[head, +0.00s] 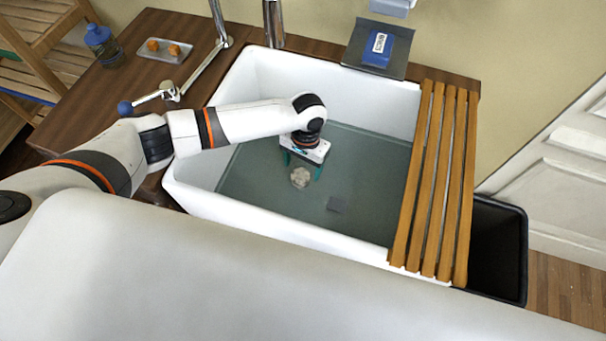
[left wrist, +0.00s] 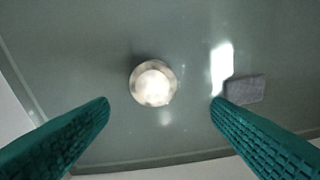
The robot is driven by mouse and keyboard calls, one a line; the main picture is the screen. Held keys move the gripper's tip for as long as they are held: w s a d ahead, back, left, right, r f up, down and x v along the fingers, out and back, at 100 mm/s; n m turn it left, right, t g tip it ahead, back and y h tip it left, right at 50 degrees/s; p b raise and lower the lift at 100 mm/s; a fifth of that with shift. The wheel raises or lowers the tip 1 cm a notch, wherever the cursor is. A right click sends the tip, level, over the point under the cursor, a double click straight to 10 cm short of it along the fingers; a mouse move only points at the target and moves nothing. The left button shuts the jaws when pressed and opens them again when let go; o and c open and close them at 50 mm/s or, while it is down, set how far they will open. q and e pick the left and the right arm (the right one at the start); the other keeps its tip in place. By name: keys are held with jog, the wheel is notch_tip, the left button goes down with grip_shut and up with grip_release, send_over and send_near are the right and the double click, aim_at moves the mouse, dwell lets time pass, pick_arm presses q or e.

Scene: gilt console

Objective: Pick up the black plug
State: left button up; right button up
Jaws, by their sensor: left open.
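I can make out no black plug in either view. My left gripper (head: 302,167) is open inside the white sink (head: 205,190), above its grey-green surface, which looks like water. A round pale lump (head: 300,178) is just below and in front of the fingers in the head view. In the left wrist view it is a whitish disc with a brownish rim (left wrist: 140,75), ahead of the spread teal fingertips (left wrist: 160,100) and roughly between them. A dark grey square piece (head: 337,204) is to its right, also seen in the left wrist view (left wrist: 245,89). My right gripper is not in view.
A slatted wooden board (head: 432,180) covers the sink's right end. A tap (head: 273,25) stands behind the sink. A blue box (head: 379,47) is on a dark shelf. A tray (head: 165,50) and blue bottle (head: 100,42) stand at the back left. A black bin (head: 510,250) is at right.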

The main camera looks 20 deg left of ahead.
aim_at(300, 175)
pick_arm(q)
notch_tip(300, 175, down, 3)
jog(key=shift+w+a+f, duration=0.1)
jog(key=shift+w, duration=0.05)
jog(key=f, duration=0.4)
jog(key=shift+a+f+p, duration=0.1)
jog(key=shift+a+p, duration=0.15)
jog(key=shift+p, duration=0.05)
jog(key=c, duration=1.1)
notch_tip(300, 175, up, 10)
jog(key=shift+r, duration=0.1)
